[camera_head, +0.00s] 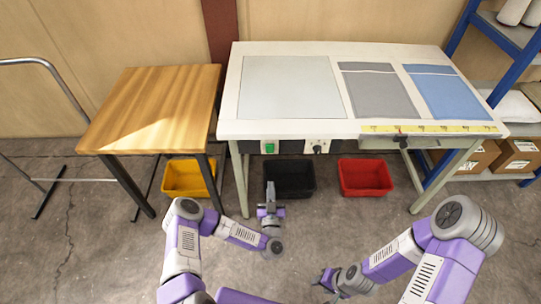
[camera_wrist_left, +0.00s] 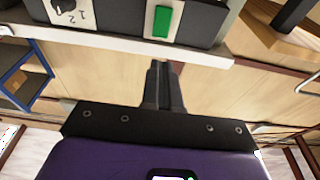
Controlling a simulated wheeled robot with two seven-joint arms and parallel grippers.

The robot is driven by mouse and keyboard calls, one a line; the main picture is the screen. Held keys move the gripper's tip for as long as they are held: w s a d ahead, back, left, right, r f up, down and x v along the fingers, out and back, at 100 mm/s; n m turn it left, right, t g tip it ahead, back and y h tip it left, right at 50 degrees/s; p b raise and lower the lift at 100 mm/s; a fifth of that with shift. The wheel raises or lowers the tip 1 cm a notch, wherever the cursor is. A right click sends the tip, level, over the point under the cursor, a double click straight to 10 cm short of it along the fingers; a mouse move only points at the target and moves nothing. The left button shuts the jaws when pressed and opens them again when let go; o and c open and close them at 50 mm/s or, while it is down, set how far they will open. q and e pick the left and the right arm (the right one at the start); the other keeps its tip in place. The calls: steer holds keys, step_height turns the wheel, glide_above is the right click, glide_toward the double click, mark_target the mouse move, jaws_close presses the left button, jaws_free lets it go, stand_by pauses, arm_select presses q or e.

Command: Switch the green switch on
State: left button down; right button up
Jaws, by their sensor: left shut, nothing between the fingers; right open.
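The green switch (camera_head: 269,147) sits on a dark panel under the front edge of the white table (camera_head: 234,92). In the left wrist view the green switch (camera_wrist_left: 162,21) shows at the top, in its dark panel. My left gripper (camera_head: 270,188) is in front of the table, below the panel, shut and empty. In the left wrist view its fingertips (camera_wrist_left: 159,66) are together, just below the switch and apart from it. Whether the switch is on or off cannot be told. My right gripper (camera_head: 325,280) is open, low at the bottom and partly hidden by its own arm.
A numbered knob (camera_head: 317,147) is right of the switch. Yellow (camera_head: 187,178), black (camera_head: 290,177) and red (camera_head: 366,178) bins stand below the tables. A wooden table (camera_head: 150,95) is at left, blue shelving (camera_head: 510,45) at right. Grey and blue fabric lies on the white table.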

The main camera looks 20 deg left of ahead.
mark_target(270, 148)
arm_select(q)
steer(key=b+x, duration=0.3)
steer(key=x, duration=1.1)
steer(key=shift+b, duration=0.4)
